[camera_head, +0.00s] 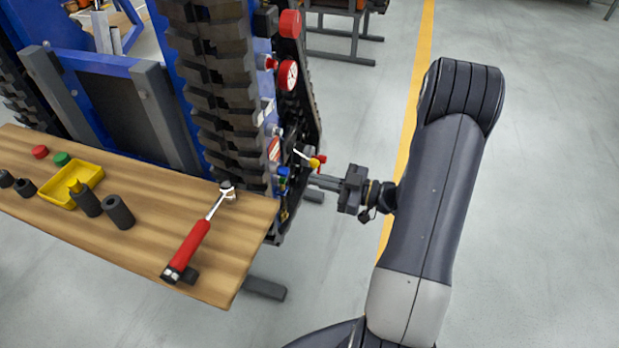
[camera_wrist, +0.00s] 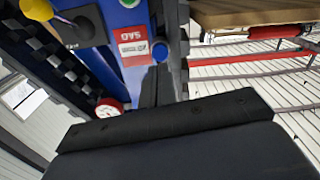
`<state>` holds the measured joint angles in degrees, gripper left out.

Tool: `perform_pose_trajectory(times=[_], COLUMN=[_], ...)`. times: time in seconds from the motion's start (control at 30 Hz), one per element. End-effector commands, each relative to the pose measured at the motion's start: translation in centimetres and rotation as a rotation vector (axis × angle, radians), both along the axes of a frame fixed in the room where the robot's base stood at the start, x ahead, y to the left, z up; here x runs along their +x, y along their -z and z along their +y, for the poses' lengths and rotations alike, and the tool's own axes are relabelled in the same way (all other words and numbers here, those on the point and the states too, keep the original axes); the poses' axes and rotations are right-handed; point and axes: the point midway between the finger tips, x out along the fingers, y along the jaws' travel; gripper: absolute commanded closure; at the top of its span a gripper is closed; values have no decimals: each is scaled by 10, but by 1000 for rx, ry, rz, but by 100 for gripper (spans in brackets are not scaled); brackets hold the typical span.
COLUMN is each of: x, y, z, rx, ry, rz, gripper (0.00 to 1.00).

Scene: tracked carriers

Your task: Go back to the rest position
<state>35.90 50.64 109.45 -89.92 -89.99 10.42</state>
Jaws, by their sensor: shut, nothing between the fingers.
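My gripper (camera_head: 314,181) is shut and empty, reaching left from my arm toward the control side of a blue and black tracked carrier (camera_head: 215,85). Its tips are just below and beside a red and yellow knobbed lever (camera_head: 316,162); whether they touch the panel I cannot tell. In the wrist view the dark gripper body fills the bottom, and its narrow fingers (camera_wrist: 158,85) point at the blue panel, beside a red label (camera_wrist: 132,42) and a blue knob (camera_wrist: 160,49). A yellow knob (camera_wrist: 36,9) shows at the upper left.
A wooden bench (camera_head: 140,235) stands at left, with a red-handled ratchet (camera_head: 192,245), a yellow tray (camera_head: 62,192) and dark sockets (camera_head: 118,212).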

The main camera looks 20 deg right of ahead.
Motion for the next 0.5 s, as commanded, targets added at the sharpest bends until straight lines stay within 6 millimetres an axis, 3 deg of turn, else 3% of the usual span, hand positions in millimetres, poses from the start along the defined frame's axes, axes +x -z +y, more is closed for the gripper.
perform_pose_trajectory(times=[0.2,0.5], x=[-23,-43], y=[0,0], z=[-34,-61], rx=[1,0], ry=[5,1], rz=[0,-1], gripper=[100,100])
